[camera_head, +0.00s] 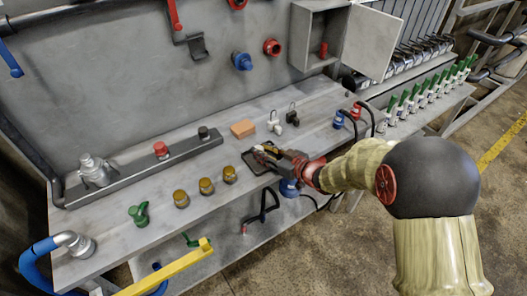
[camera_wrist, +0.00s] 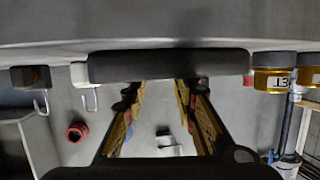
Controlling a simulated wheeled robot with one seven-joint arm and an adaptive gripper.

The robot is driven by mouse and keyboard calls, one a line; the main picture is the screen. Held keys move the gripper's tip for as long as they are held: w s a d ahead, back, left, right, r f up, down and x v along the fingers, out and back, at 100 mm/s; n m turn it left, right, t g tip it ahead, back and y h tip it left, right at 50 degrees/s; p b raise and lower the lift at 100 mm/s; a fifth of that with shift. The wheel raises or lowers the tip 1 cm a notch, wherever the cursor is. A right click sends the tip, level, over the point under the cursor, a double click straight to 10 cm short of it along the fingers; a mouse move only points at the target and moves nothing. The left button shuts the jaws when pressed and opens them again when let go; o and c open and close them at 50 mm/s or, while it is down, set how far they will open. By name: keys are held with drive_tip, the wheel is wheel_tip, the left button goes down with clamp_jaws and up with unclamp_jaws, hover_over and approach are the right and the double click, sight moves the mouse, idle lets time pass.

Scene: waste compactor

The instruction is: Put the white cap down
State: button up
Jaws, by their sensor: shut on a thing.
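Several yellow-topped jars (camera_head: 206,186) stand left of the tray. An orange block (camera_head: 243,128) and two padlocks (camera_head: 292,114) are behind it. A dark rail (camera_head: 135,174) carries a red button. The bench front is narrow, with a green part (camera_head: 139,214) there.

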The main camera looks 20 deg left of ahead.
drive_tip(key=o, duration=0.8)
drive_tip(key=shift+f, duration=0.1)
drive_tip(key=shift+d+r, duration=0.15)
drive_tip(key=shift+r, duration=0.1)
drive_tip(key=p+v, duration=0.4)
drive_tip(key=v, duration=0.7)
drive_tip(key=shift+s+d+r, duration=0.1)
drive_tip(key=shift+s+d, duration=0.15)
drive_tip(key=shift+s, duration=0.05)
